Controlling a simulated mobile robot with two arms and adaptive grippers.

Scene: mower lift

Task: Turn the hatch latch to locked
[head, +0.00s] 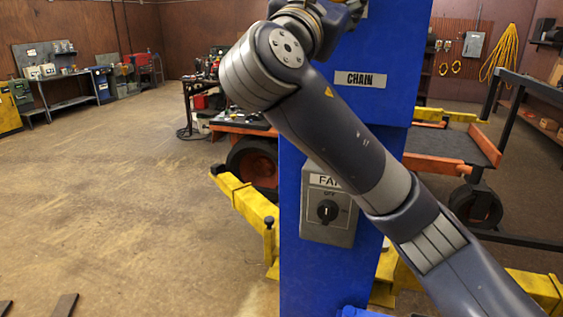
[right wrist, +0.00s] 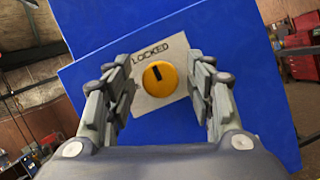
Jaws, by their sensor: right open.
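The hatch latch is a round yellow knob (right wrist: 160,78) on a pale plate (right wrist: 150,104) marked LOCKED, on a blue panel, in the right wrist view. A short dark mark on the knob points up and slightly left, toward the LOCKED lettering. My right gripper (right wrist: 160,84) is open, with one finger on each side of the knob in the picture. I see gaps between the fingers and the knob. In the head view my right arm crosses from lower right to the top of the blue column; the latch does not show there. My left gripper is not in view.
The floor at left is mostly open.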

